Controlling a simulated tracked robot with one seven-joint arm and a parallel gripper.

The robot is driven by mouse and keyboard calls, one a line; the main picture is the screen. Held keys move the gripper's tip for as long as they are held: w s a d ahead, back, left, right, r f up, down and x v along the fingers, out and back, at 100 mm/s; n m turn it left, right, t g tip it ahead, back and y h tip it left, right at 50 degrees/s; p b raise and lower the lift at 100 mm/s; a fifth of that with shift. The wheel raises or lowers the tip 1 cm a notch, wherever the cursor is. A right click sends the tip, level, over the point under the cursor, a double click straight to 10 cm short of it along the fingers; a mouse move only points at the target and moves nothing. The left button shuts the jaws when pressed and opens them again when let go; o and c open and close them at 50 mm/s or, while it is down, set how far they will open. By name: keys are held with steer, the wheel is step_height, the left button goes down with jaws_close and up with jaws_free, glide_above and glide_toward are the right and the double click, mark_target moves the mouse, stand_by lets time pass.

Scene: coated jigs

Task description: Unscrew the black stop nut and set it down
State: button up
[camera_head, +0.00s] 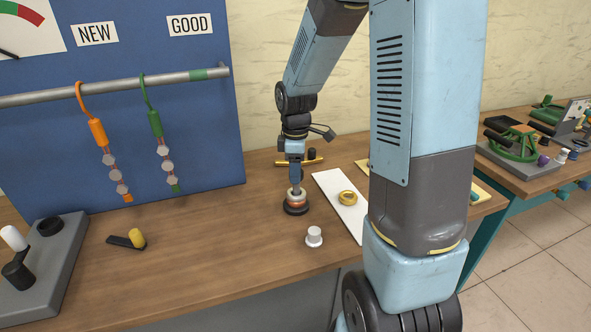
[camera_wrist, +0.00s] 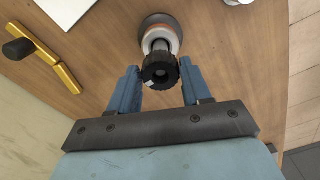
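The black stop nut (camera_wrist: 160,72) is a knurled ring at the top of a post, seen nearly end-on in the wrist view. The post stands on a round jig (camera_head: 296,208) with a black base and an orange and white part above it; its white flange also shows in the wrist view (camera_wrist: 170,38). My gripper (camera_head: 296,188) points down over this jig. In the wrist view, its two blue fingers are open, one on each side of the nut, with a small gap visible at both sides. The nut is hard to make out in the head view.
A white knobbed piece (camera_head: 314,237) stands in front. A brass bar with a black knob (camera_head: 312,158) lies behind. A black-and-yellow piece (camera_head: 128,240) lies left; wood between is clear.

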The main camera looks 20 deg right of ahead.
steer(key=shift+o, duration=0.7)
steer(key=shift+m, duration=0.9)
steer(key=shift+m, duration=0.9)
steer(key=shift+m, duration=0.8)
steer(key=shift+m, duration=0.9)
